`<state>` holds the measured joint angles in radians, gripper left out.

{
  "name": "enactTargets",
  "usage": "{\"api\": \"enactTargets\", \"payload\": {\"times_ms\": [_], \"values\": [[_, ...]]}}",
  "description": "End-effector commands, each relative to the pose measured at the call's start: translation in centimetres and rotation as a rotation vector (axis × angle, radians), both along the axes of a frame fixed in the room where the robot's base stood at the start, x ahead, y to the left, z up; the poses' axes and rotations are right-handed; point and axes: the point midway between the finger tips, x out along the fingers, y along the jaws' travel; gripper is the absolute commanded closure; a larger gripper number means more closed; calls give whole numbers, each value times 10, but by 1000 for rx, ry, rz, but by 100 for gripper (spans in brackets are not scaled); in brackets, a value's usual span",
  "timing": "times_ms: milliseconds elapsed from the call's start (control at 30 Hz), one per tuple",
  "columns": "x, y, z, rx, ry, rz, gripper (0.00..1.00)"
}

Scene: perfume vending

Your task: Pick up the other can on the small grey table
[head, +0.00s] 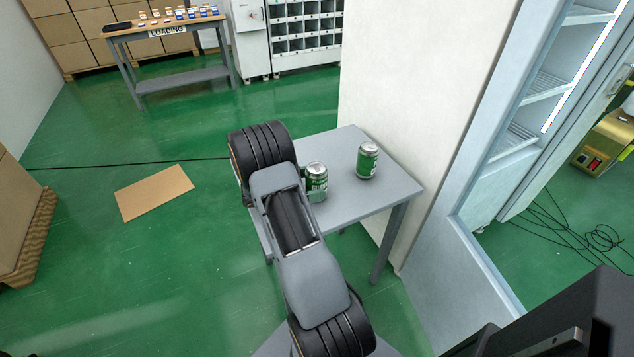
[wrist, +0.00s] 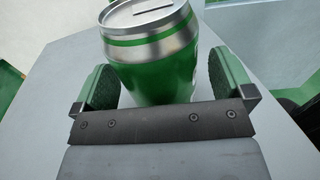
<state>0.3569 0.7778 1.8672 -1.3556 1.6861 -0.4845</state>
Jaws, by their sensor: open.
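Two green and silver cans stand upright on the small grey table (head: 345,205). The nearer can (head: 317,181) is beside my arm. The other can (head: 368,161) stands to its right, apart from it. In the wrist view one can (wrist: 155,50) stands between the two fingers of my gripper (wrist: 165,85). The fingers are open, one on each side of the can, with a gap on both sides. In the head view my arm hides most of the gripper and the left part of the table.
A white cabinet wall (head: 400,110) rises right behind the table. An open fridge (head: 530,110) with shelves is at the right. A loading table (head: 165,32) with small boxes is at the back left. Flat cardboard (head: 154,192) lies on the open green floor.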

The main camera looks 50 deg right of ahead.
Motion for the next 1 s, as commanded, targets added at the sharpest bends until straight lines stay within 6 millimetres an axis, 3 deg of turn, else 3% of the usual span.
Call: {"api": "enactTargets", "payload": {"times_ms": [367,1000], "values": [[-5,-7,0,0,0,0,1],[-5,-7,0,0,0,-1,62]]}}
